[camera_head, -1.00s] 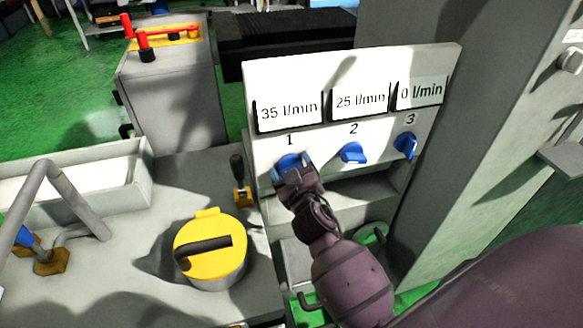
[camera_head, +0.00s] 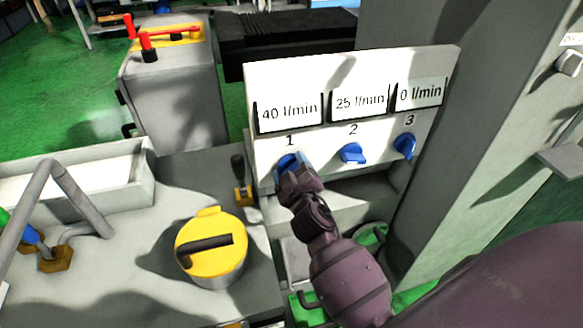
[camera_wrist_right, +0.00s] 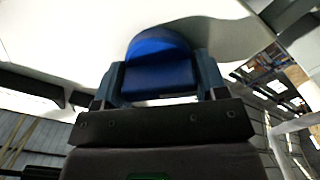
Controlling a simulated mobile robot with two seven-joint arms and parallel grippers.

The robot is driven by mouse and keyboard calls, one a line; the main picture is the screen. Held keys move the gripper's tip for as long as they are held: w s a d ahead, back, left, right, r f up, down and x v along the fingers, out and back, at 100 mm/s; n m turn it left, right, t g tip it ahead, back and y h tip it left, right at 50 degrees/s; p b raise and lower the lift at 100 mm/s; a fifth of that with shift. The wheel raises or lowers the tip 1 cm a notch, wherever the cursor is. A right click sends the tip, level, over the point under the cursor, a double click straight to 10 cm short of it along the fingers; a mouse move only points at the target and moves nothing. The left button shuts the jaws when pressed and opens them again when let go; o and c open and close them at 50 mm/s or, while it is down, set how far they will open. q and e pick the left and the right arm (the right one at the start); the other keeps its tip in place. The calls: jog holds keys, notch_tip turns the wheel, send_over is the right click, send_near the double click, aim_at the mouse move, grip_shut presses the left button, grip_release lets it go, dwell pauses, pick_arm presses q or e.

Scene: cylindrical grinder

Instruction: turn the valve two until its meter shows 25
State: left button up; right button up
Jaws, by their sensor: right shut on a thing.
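The blue valve two (camera_head: 353,153) is on the white panel under the label 2, and no gripper touches it. Its meter (camera_head: 360,101) reads 25 l/min. My right gripper (camera_head: 291,170) is shut on the blue valve one (camera_head: 287,160), under the label 1. In the right wrist view the blue knob (camera_wrist_right: 160,65) sits between the two fingers. The meter above valve one (camera_head: 290,110) reads 40 l/min. My left gripper is not in view.
Valve three (camera_head: 405,146) is to the right, with its meter (camera_head: 420,94) at 0 l/min. A yellow-lidded pot (camera_head: 210,262) and a small dark lever (camera_head: 239,180) stand left of my right arm. A grey column (camera_head: 470,150) rises on the right.

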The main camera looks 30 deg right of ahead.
jog(key=o, duration=0.9)
jog(key=v, duration=1)
jog(key=shift+s, duration=0.4)
jog(key=s+d+f+m+g+y, duration=0.2)
jog(key=s+f+m+g+y, duration=0.2)
jog(key=s+f, duration=1.1)
jog(key=shift+s+g+y+p, duration=0.35)
jog(key=shift+s+g, duration=0.2)
jog(key=shift+g, duration=0.65)
jog(key=shift+f, duration=0.1)
